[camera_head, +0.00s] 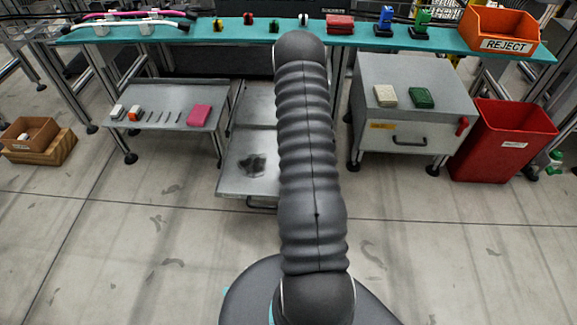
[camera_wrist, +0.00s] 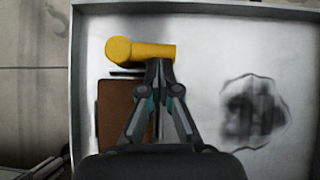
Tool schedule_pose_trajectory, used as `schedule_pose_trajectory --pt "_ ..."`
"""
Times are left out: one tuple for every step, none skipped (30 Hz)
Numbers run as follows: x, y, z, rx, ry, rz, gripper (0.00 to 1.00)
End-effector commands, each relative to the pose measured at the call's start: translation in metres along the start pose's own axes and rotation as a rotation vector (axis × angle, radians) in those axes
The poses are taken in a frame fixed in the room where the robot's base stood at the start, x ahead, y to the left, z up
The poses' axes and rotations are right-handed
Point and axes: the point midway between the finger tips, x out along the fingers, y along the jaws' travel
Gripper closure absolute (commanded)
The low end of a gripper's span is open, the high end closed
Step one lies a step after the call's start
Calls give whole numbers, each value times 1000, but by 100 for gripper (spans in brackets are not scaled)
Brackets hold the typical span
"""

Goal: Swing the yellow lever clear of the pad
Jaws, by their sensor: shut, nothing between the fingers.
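The yellow lever (camera_wrist: 140,51) shows near the top of the wrist view, lying crosswise with its round end at the left. A brown square pad (camera_wrist: 112,115) lies just below it in that view; its right part is hidden behind my fingers. A thin dark bar (camera_wrist: 125,73) shows between them. My gripper (camera_wrist: 159,64) is shut and empty, its fingertips at the lower edge of the lever's right half. I cannot tell whether they touch it. In the head view my arm hides the lever, the pad and my gripper.
The lever and pad are in a light metal tray (camera_wrist: 215,20) with a raised rim; it also shows in the head view (camera_head: 236,184). A dark stain (camera_wrist: 255,110) marks its right side. A low table (camera_head: 150,117), a grey cabinet (camera_head: 405,138) and a red bin (camera_head: 490,150) stand around.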

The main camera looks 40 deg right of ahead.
Motion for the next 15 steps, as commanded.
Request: schedule_pose_trajectory --pt "0 0 0 0 0 0 100" --pt "0 0 0 0 0 0 100" --pt "-1 0 0 0 0 0 100" --pt "-2 0 0 0 1 0 100" --pt "-3 0 0 0 1 0 100" --pt "-6 0 0 0 2 0 100" --pt "-9 0 0 0 1 0 100" --pt "-13 0 0 0 1 0 100" --pt "-15 0 -4 0 2 0 100" --pt "-17 0 -8 0 1 0 100" --pt "-20 0 -11 0 0 0 100" --pt "-24 0 -16 0 2 0 100" --pt "-26 0 -19 0 1 -1 100" --pt "-30 0 -23 0 1 -1 100" --pt "-34 0 -27 0 2 -1 100"
